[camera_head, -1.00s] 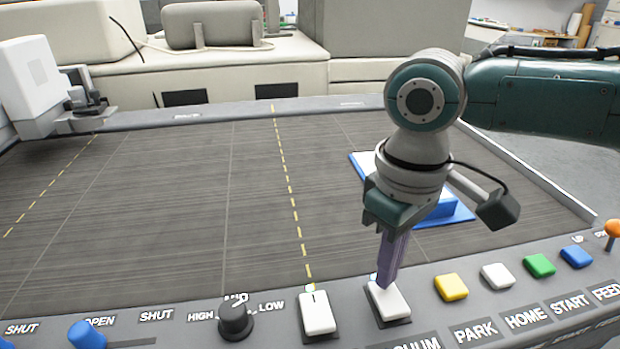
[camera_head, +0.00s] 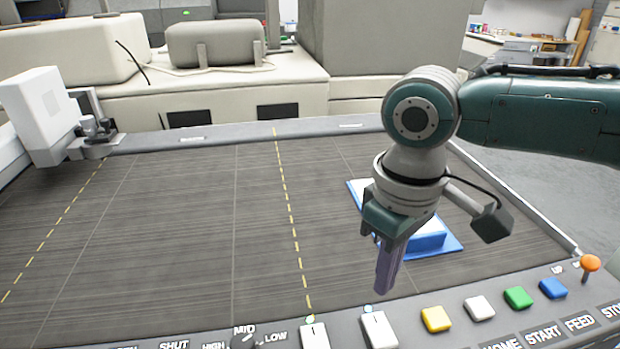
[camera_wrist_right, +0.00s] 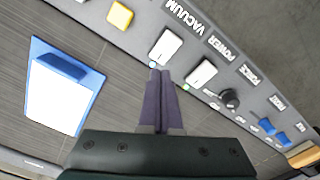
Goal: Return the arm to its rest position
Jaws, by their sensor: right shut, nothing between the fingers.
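My right gripper (camera_head: 384,288) is shut and empty, its purple-grey fingers pointing down just behind the white vacuum switch (camera_head: 379,329) on the front panel. The right arm comes in from the upper right over the dark machine bed (camera_head: 190,235). My left gripper is not in view.
The panel carries a yellow button (camera_head: 436,319), other coloured buttons and an orange-topped lever (camera_head: 590,263) at right. A white machine head (camera_head: 40,115) stands at left. The bed's middle is clear.

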